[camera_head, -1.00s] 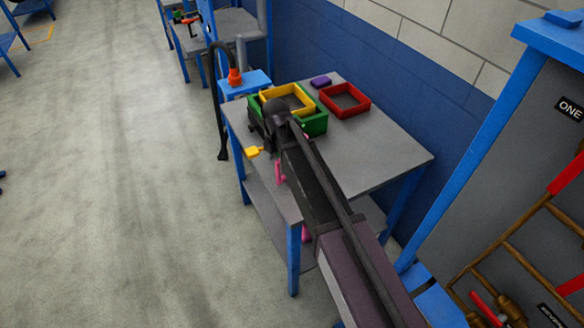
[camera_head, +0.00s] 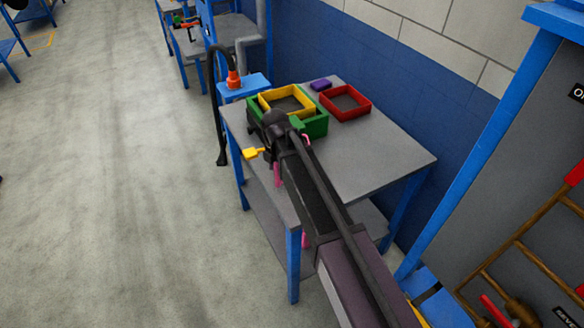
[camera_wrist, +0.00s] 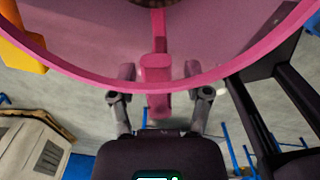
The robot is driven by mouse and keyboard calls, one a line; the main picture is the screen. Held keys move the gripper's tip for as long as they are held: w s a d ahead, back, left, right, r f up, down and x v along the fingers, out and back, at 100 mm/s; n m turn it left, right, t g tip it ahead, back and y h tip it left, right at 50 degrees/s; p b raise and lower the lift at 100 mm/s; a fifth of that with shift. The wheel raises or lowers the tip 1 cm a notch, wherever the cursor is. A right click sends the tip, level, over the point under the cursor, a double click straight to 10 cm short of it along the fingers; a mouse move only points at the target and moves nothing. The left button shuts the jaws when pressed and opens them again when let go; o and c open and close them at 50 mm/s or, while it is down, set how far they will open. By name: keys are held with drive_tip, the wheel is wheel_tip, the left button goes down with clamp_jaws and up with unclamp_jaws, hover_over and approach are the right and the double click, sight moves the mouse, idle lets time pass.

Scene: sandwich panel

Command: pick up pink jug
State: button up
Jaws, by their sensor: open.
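The pink jug (camera_wrist: 90,50) fills the top of the wrist view, its curved rim sweeping across. Its handle (camera_wrist: 155,88) sticks out towards my gripper (camera_wrist: 159,86). The two fingers are open, one on each side of the handle; I cannot tell whether they touch it. In the head view my dark arm covers most of the jug, and only small pink parts (camera_head: 277,174) show beside the arm. My fingertips are hidden there.
The grey table (camera_head: 375,150) is clear on its right. A green crate (camera_head: 317,125), a yellow crate (camera_head: 268,107), a red crate (camera_head: 346,103) and a purple block (camera_head: 321,84) stand at its back. A yellow piece (camera_head: 253,153) shows by the left edge.

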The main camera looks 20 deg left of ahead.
clamp_jaws()
drive_tip(key=shift+r+p, duration=0.35)
idle(0.6)
drive_tip(key=shift+r+p, duration=1.4)
drive_tip(key=shift+s+r, duration=0.1)
drive_tip(key=shift+s, duration=0.05)
drive_tip(key=s+d, duration=0.2)
drive_tip(key=s, duration=0.5)
drive_tip(key=s+d+r+p, duration=0.1)
drive_tip(key=s+d, duration=0.1)
drive_tip(key=s, duration=0.6)
drive_tip(key=shift+r, duration=0.15)
drive_tip(key=shift+s, duration=0.1)
